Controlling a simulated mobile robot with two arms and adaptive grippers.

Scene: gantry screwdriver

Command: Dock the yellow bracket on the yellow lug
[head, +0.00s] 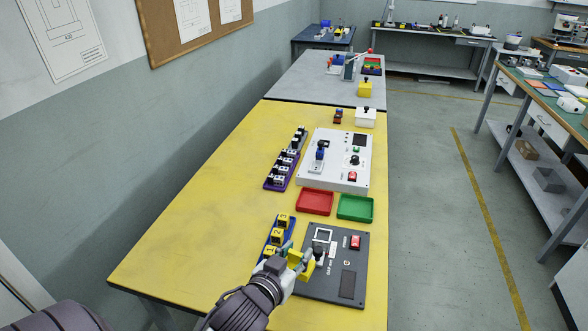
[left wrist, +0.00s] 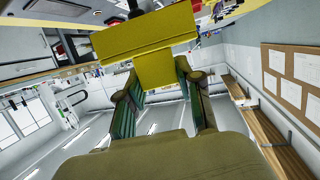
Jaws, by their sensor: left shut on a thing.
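My left gripper (head: 297,261) is shut on the yellow bracket (head: 299,258), above the left edge of the dark panel, beside the blue rack. In the left wrist view, the yellow bracket (left wrist: 148,38) is a wide block with a narrower tab, and the tab sits between the fingers of my left gripper (left wrist: 158,72). The bracket and gripper hide part of the panel. I cannot pick out a separate yellow lug, nor tell whether the bracket touches anything. My right gripper is not in view.
The dark panel (head: 347,283) has a red button (head: 355,242) and a dark-topped fixture close to the bracket. The blue rack (head: 264,242) holds yellow numbered blocks. Red (head: 314,202) and green (head: 355,208) trays lie behind. The yellow table (head: 190,235) is clear at left.

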